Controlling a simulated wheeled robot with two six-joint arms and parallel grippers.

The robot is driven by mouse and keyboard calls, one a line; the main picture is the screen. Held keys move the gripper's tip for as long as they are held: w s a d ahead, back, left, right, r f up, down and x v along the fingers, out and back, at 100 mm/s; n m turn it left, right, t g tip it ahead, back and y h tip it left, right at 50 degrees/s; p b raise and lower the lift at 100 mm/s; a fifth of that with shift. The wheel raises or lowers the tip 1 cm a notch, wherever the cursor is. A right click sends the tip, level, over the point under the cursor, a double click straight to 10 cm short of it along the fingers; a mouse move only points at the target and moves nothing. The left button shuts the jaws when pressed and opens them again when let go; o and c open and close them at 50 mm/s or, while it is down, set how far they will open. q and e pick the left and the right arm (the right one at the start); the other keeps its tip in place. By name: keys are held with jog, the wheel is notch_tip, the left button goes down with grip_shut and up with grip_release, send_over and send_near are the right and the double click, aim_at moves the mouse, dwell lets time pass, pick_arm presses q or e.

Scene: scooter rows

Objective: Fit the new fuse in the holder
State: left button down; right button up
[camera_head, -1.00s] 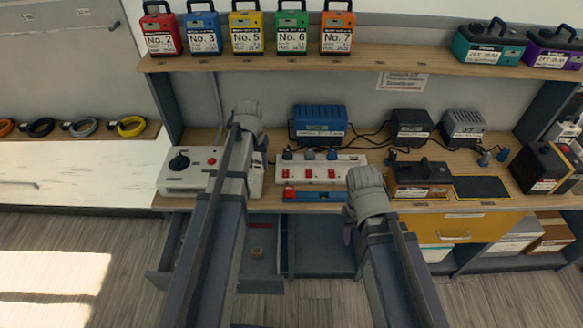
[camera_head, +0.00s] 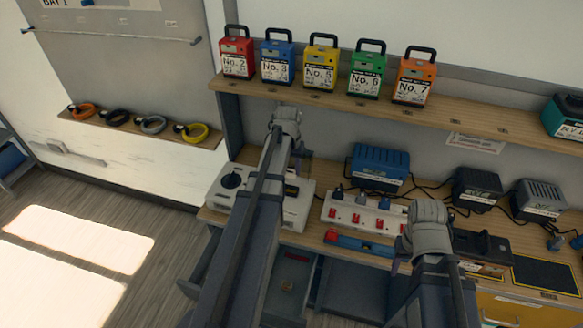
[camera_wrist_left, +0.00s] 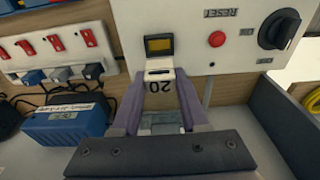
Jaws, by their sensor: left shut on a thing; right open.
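A white test unit (camera_head: 303,209) with a black knob (camera_head: 231,181) stands on the bench at left. In the left wrist view its face (camera_wrist_left: 190,15) shows the knob, a red RESET button (camera_wrist_left: 217,39) and a dark-framed yellow window (camera_wrist_left: 158,45). My left gripper (camera_wrist_left: 160,112) is shut on a pale fuse (camera_wrist_left: 160,82) marked 20, between its purple fingers. The fuse's far end is just by the window; I cannot tell whether it touches or sits in a holder. In the head view my left arm hides the fuse. My right gripper (camera_head: 398,264) is open, low at the bench front.
A power strip (camera_head: 362,214) with red switches and a blue charger (camera_head: 379,167) stand right of the unit. An open drawer (camera_head: 292,262) with a small object is below. Numbered cases (camera_head: 365,72) line the shelf above. Cables (camera_head: 153,125) lie on the left ledge.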

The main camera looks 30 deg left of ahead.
aim_at(291, 177)
pick_arm(q)
jog(key=shift+f+b, duration=2.65)
jog(key=shift+f, duration=0.3)
jog(key=shift+f+b, duration=1.05)
jog(key=shift+b, duration=0.05)
jog(key=shift+c, duration=1.7)
grip_release()
jog(key=shift+r, duration=0.15)
jog(key=r+p, duration=0.5)
jog(key=s+r+p, duration=0.1)
jog(key=r+p, duration=0.1)
jog(key=p, duration=0.1)
jog(key=shift+d+r, duration=0.1)
jog(key=shift+r, duration=0.2)
jog(key=shift+d, duration=0.1)
